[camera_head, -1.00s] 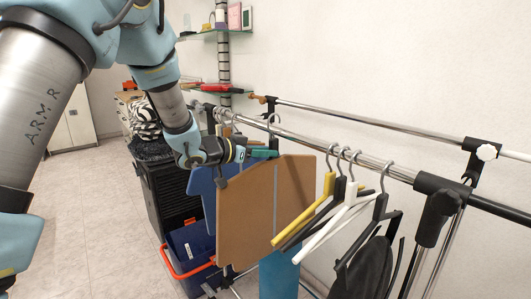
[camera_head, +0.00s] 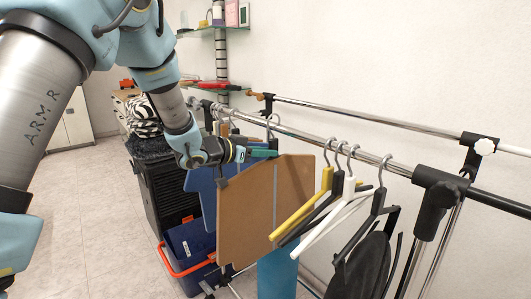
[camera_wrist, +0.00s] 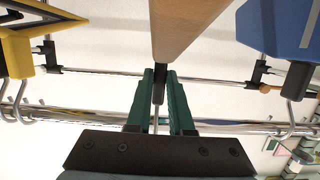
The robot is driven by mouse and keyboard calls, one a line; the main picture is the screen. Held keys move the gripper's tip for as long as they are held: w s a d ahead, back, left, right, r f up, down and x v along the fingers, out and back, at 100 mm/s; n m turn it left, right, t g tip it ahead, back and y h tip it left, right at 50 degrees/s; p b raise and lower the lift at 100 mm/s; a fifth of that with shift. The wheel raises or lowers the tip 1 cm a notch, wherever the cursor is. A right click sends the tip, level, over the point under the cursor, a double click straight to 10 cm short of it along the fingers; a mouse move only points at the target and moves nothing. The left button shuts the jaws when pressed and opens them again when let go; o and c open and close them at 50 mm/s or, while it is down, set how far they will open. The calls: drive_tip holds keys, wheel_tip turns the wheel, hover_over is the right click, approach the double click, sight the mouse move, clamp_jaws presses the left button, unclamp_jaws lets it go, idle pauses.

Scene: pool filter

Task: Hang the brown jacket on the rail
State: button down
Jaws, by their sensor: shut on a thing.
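The brown jacket (camera_head: 250,220) is a flat, stiff brown panel with a grey stripe down it, hanging below a hanger hook (camera_head: 273,124). My gripper (camera_head: 262,153) has green fingers and is shut on the black neck of its hanger. The wrist view shows the green fingers (camera_wrist: 160,105) on both sides of this neck (camera_wrist: 159,84), with the jacket's brown edge (camera_wrist: 183,28) beyond. The hook overlaps the front rail (camera_head: 310,137) in the head view; I cannot tell whether it rests on it.
Yellow, black and white hangers (camera_head: 325,190) and a dark garment (camera_head: 365,268) hang to the right. A blue panel (camera_head: 203,192) hangs to the left. A second rail (camera_head: 370,118) runs behind, near the wall. A blue bin with an orange rim (camera_head: 185,272) stands below.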

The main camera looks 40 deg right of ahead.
drive_tip(key=shift+d+f, duration=0.1)
drive_tip(key=shift+f, duration=0.1)
drive_tip(key=shift+d+f+b, duration=0.15)
drive_tip(key=shift+f+b, duration=0.15)
drive_tip(key=shift+f, duration=0.4)
idle(0.3)
drive_tip(key=c, duration=0.7)
unclamp_jaws()
drive_tip(key=shift+f, duration=0.1)
drive_tip(key=shift+a+b, duration=0.25)
drive_tip(key=shift+b, duration=0.05)
